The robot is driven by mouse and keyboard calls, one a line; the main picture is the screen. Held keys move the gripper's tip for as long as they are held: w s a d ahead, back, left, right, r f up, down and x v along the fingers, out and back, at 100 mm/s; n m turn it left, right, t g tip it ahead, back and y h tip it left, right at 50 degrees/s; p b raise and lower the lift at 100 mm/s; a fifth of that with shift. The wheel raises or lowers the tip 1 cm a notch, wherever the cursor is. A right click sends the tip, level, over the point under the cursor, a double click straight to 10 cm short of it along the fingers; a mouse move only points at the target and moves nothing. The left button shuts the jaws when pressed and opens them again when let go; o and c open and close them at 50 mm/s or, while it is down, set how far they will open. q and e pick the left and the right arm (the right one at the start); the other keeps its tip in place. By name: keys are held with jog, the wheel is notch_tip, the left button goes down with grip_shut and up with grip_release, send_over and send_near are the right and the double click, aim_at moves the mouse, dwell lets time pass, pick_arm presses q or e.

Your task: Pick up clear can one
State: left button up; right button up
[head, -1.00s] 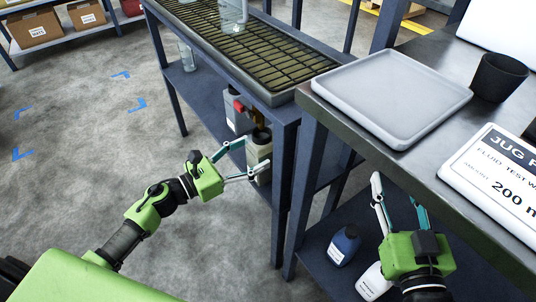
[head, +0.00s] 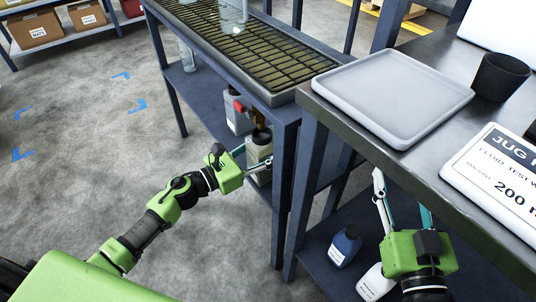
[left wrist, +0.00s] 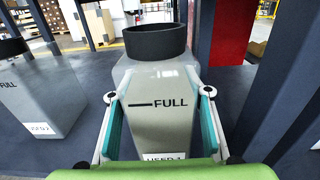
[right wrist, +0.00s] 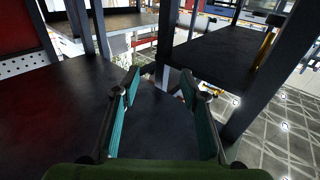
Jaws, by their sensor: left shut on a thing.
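A grey can (head: 259,150) with a dark round top stands on the lower shelf of the middle rack. In the left wrist view this can (left wrist: 162,125) carries a "FULL" mark and a partly cut-off label that seems to read "USED 1". My left gripper (head: 250,160) is shut on it, with the teal finger pads (left wrist: 160,128) against both sides. The can looks upright on the shelf. My right gripper (head: 400,195) is open and empty beside the right bench; its spread fingers (right wrist: 160,105) show in the right wrist view.
A second grey can (left wrist: 32,95) stands close by on the left. The rack's blue post (head: 284,190) is just right of the held can. A blue bottle (head: 344,246) and a white bottle (head: 374,282) stand below the right bench. A grey tray (head: 390,95) lies on top.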

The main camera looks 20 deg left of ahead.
pick_arm(q)
jog(key=shift+r, duration=0.25)
pick_arm(e)
jog(key=shift+f, duration=0.15)
pick_arm(q)
jog(key=shift+w+r, duration=0.1)
jog(key=shift+s+a, duration=0.3)
jog(key=shift+s, duration=0.1)
jog(key=p+v, duration=0.1)
jog(key=v, duration=1.6)
pick_arm(e)
notch_tip(320, 180, down, 7)
jog(key=s+d+g+h, duration=0.1)
jog(key=g, duration=0.2)
jog(key=shift+d+g, duration=0.15)
jog(key=shift+g, duration=0.15)
pick_arm(q)
jog(key=shift+s+a+r+p, duration=0.1)
jog(key=shift+r+p, duration=0.2)
jog(key=shift+p, duration=0.05)
pick_arm(e)
jog(key=shift+s+d+f+g+h, duration=0.15)
jog(key=shift+s+f+g+h, duration=0.2)
jog(key=shift+f, duration=0.3)
